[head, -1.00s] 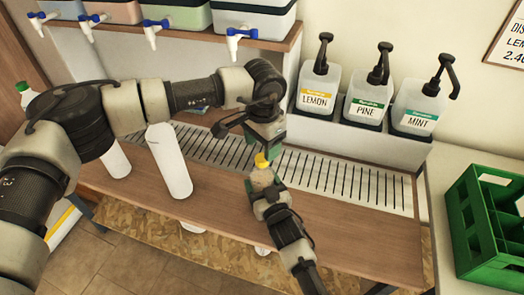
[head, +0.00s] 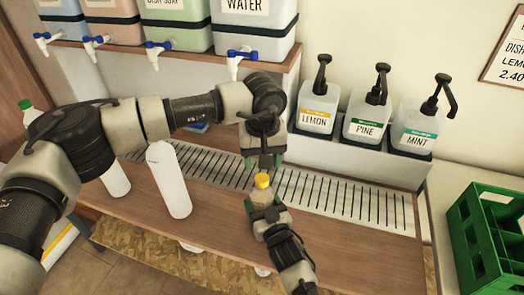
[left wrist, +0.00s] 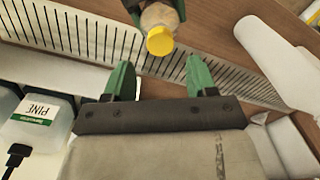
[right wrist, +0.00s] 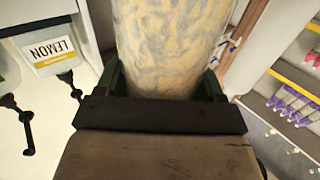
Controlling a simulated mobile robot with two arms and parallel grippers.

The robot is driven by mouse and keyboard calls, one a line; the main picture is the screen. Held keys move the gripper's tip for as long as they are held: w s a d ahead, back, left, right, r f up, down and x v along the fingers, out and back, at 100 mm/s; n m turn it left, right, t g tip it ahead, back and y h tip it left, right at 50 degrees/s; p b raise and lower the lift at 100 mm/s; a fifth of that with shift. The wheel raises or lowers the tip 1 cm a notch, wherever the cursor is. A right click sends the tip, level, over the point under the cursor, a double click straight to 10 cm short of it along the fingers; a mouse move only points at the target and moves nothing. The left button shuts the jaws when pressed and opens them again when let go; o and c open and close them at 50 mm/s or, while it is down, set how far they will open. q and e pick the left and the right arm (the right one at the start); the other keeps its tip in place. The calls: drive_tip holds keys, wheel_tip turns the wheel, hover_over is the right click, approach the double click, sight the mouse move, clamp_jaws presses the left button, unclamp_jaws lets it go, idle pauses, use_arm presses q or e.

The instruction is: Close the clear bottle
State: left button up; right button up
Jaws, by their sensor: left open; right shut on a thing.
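The clear bottle (head: 264,198) stands upright in my right gripper (head: 264,207), above the wooden counter. A yellow cap (head: 262,181) sits on its top; I cannot tell how tightly. In the left wrist view the cap (left wrist: 160,41) is just beyond the open fingers of my left gripper (left wrist: 160,78), apart from them. In the head view my left gripper (head: 263,160) is just above the cap and empty. In the right wrist view the bottle's body (right wrist: 170,45) fills the space between my right fingers (right wrist: 162,82).
The counter (head: 340,240) has a slotted drain grate (head: 335,199). Pump bottles labelled lemon (head: 318,112), pine (head: 368,119) and mint (head: 424,130) stand behind. White cylinders (head: 168,180) are at left. A green crate (head: 490,240) is at right. Drums with taps (head: 254,25) stand on the shelf.

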sight(262, 178)
use_arm(q)
drive_tip(key=n, duration=0.6)
drive_tip(key=shift+r, duration=0.25)
drive_tip(key=n, duration=0.6)
drive_tip(key=shift+r, duration=0.25)
drive_tip(key=n, duration=0.4)
drive_tip(key=shift+r, duration=0.15)
drive_tip(key=n, duration=0.4)
drive_tip(key=shift+r, duration=0.2)
drive_tip(key=n, duration=0.6)
drive_tip(key=shift+r, duration=0.25)
drive_tip(key=shift+f, duration=0.1)
drive_tip(key=shift+f, duration=3.95)
drive_tip(key=shift+c, duration=0.2)
